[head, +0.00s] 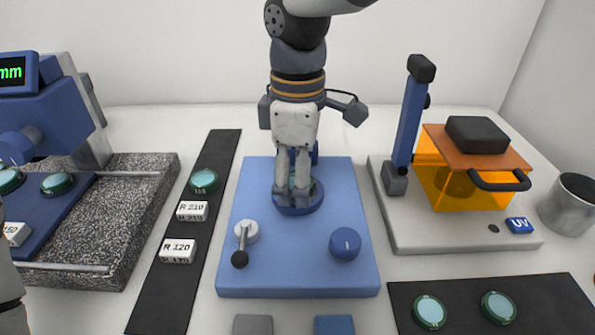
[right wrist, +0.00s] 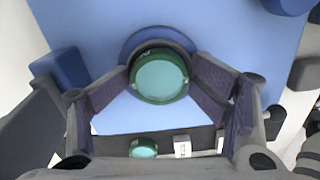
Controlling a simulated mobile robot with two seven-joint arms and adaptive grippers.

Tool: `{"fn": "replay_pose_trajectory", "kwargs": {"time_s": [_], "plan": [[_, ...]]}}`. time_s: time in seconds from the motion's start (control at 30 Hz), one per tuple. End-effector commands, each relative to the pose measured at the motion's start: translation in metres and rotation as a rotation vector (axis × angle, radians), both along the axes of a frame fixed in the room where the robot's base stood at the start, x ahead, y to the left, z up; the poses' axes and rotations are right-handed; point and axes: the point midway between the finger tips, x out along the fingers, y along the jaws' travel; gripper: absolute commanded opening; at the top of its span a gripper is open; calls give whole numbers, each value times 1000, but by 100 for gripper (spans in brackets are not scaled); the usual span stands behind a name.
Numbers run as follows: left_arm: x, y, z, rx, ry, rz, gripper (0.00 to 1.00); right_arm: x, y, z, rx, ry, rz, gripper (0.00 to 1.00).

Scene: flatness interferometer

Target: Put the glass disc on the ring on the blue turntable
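A glass disc (right wrist: 160,79) with a green rim sits between the fingertips of my right gripper (right wrist: 160,76), which touch its rim from both sides. The blue turntable (head: 312,200) is directly under it. In the right wrist view, a dark ring (right wrist: 152,46) shows as an arc past the disc. The disc looks larger than its seat, so it seems a little above it; contact with the ring cannot be told. In the head view, my right gripper (head: 293,190) points straight down and hides the disc.
The blue base carries a lever (head: 241,245) and a knob (head: 345,243). A black strip (head: 215,150) on the left holds another disc (head: 204,180) and labels. A black mat (head: 540,295) holds two discs. An orange box (head: 455,185) stands on the right.

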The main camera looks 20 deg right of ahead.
Motion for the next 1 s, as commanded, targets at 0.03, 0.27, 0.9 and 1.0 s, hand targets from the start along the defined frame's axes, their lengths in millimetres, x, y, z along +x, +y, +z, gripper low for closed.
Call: {"fn": "replay_pose_trajectory", "kwargs": {"time_s": [0.03, 0.27, 0.9, 1.0], "plan": [[-1, 0, -1, 0, 5, 0, 40, -2, 0, -5, -2, 12, 0, 60], [0, 0, 0, 0, 2, 0, 40, -1, 0, -2, -1, 7, 0, 60], [-1, 0, -1, 0, 3, 0, 40, 1, 0, 59, 2, -9, -1, 60], [0, 0, 0, 0, 2, 0, 40, 1, 0, 88, 3, -9, -2, 60]]}}
